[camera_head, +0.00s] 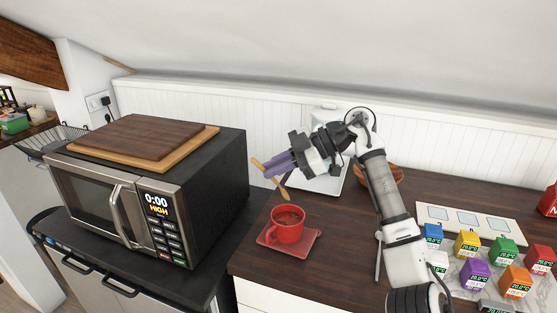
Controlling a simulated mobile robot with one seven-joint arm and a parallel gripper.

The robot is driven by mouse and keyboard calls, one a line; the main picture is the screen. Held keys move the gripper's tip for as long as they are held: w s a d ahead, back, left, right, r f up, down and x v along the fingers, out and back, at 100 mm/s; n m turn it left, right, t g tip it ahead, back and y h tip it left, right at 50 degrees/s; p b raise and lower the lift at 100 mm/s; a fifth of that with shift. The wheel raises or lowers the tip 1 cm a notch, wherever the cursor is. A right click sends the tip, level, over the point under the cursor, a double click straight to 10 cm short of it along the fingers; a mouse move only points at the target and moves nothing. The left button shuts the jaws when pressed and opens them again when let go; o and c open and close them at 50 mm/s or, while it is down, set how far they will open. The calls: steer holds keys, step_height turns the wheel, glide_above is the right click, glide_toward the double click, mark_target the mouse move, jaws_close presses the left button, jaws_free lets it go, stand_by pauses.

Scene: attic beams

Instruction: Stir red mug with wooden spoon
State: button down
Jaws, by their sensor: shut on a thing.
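The red mug (286,227) stands upright on a red square saucer (307,247) near the front left edge of the dark wood counter. A reddish-brown liquid or content shows inside it. My gripper (268,170) is up and to the left of the mug, with its purple fingers shut on the wooden spoon (283,190). The spoon is tilted, its lower end hanging above the mug's rim, apparently apart from it. Its upper end sticks out left of the fingers.
A microwave (120,200) with stacked cutting boards (150,138) stands at the left. A wooden bowl (396,174) and a white tray (335,183) sit behind my arm. Several coloured boxes, including a purple box (475,273), and a pale panel (467,219) lie at the right.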

steer(key=shift+w+d+f+b, duration=0.15)
steer(key=shift+f+b, duration=0.3)
steer(key=shift+f, duration=1.3)
steer(key=shift+w+d+f+b, duration=0.15)
steer(key=shift+f+b, duration=0.35)
steer(key=shift+f, duration=1.3)
steer(key=shift+w+d+f+b, duration=0.15)
steer(key=shift+f+b, duration=0.3)
steer(key=shift+f, duration=1.3)
steer(key=shift+f+b, duration=0.3)
steer(key=shift+f, duration=0.45)
steer(key=shift+r, duration=0.15)
